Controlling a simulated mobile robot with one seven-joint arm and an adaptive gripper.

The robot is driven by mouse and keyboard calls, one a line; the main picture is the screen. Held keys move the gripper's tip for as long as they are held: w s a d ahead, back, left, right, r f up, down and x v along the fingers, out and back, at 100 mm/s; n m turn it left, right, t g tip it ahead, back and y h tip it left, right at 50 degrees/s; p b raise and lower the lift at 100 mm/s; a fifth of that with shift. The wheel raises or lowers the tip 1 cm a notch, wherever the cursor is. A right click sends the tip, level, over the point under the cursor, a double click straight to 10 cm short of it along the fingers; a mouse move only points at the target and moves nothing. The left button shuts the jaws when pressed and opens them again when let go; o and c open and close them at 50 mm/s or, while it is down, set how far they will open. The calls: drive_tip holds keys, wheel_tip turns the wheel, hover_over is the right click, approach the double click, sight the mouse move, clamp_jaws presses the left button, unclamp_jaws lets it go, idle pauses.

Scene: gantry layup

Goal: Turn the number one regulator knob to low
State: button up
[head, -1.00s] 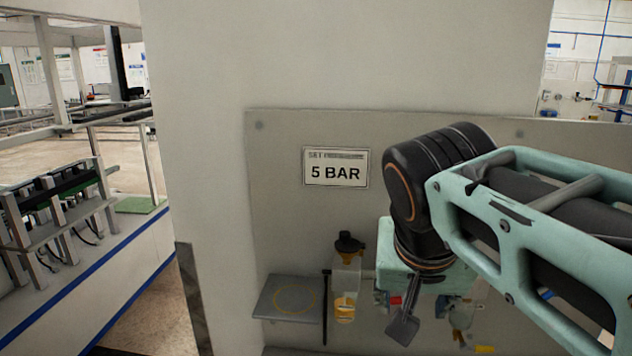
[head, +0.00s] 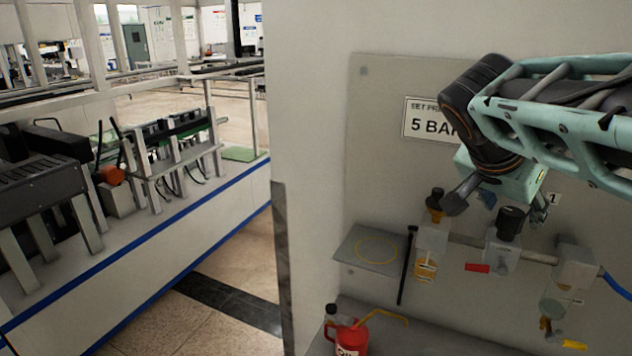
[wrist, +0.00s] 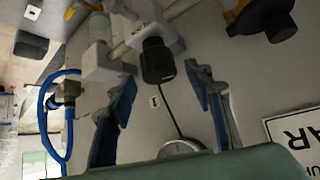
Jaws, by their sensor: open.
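The regulator knob (head: 511,220) is black and sits on top of a grey valve body on the wall panel, right of the oil-filled lubricator bowl (head: 426,262). In the wrist view the black knob (wrist: 157,62) shows between and just beyond the fingers. My gripper (head: 472,200) is open and empty, above and slightly left of the knob in the head view. In the wrist view its blue-padded fingers (wrist: 158,80) stand apart on either side, with no contact visible. The knob's setting cannot be read.
A second black knob with a yellow collar (head: 436,198) stands close left. A red lever (head: 477,268), a right-hand bowl (head: 560,297) and a blue hose (head: 617,287) are nearby. A shelf (head: 368,250) and a red oil can (head: 347,335) sit lower left. A 5 BAR sign (head: 428,122) is partly covered.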

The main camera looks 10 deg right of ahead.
drive_tip(key=shift+x, duration=1.15)
drive_tip(key=c, duration=1.2)
drive_tip(key=shift+o, duration=0.2)
drive_tip(key=shift+n+t, duration=0.3)
drive_tip(key=shift+n, duration=0.1)
